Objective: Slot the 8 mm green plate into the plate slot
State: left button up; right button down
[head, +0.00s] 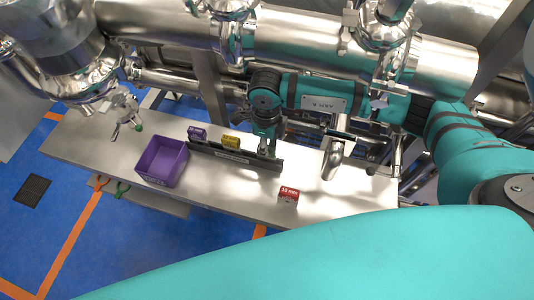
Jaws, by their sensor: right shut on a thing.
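My right gripper (267,148) reaches down over the right part of a long dark slotted rack (215,153) on the steel bench. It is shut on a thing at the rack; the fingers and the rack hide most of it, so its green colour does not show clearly. I take it to be the 8 mm green plate. I cannot tell whether it is in a slot or just above one. A purple piece (197,133) and a yellow piece (231,141) stand at the rack, left of the gripper. My left gripper is not in view.
A purple bin (148,158) stands left of the rack. A red block marked 10 mm (288,194) sits on the bench (235,195) in front. Steel pipes (300,40) crowd the back and a steel fitting (333,158) stands right. The bench's right front is clear.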

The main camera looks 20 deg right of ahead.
jog(key=shift+r, duration=0.2)
jog(key=shift+r+p, duration=2.2)
jog(key=shift+r, duration=1.65)
